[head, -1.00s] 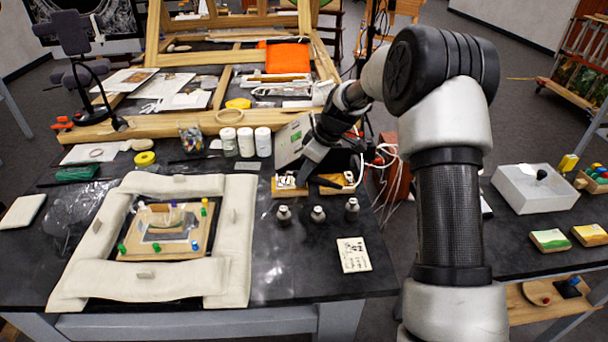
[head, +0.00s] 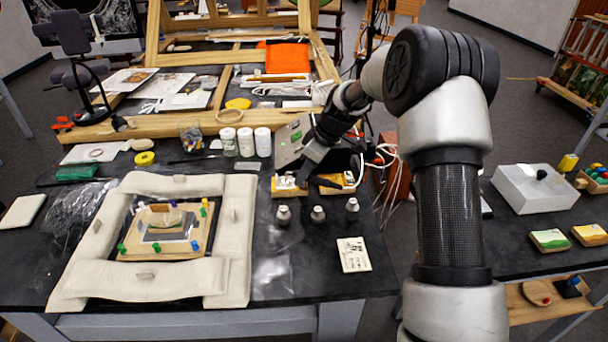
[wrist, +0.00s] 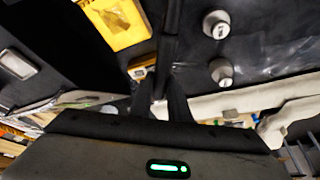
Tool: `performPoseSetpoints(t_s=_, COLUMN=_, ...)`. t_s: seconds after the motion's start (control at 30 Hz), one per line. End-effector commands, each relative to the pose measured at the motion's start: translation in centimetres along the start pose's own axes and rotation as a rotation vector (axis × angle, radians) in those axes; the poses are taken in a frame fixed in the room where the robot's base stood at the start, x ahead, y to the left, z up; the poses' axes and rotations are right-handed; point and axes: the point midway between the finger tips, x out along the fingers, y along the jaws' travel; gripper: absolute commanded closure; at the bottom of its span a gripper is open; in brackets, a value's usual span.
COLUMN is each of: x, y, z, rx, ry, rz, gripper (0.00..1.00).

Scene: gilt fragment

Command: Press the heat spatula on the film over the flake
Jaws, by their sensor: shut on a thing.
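My gripper (wrist: 160,108) is shut on a slim dark tool, seemingly the heat spatula (wrist: 171,30), which extends away from the fingers in the wrist view. In the head view my gripper (head: 308,172) is over the yellow-topped blocks at the back of the black table; its fingertips and the spatula's working end are hard to make out there. The film (head: 168,228) lies on a small wooden board (head: 150,250) inside a frame of pale padded cushions (head: 232,235), left of and apart from my gripper. The flake under it is too small to tell.
The yellow-topped blocks (head: 290,188) are below my gripper. Several small metal-capped bottles (head: 318,214) stand between it and the front. A white card (head: 353,254) lies nearer the front edge. White jars (head: 246,142) stand behind left. Colored pegs (head: 195,245) rise at the board's corners.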

Motion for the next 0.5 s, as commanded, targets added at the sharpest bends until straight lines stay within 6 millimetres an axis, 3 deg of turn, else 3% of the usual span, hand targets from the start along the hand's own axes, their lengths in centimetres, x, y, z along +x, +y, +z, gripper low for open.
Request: performPoseSetpoints(t_s=0.5, x=-2.4, y=0.0, z=-1.0, rx=0.000, ry=0.000, rz=0.002, gripper=1.00)
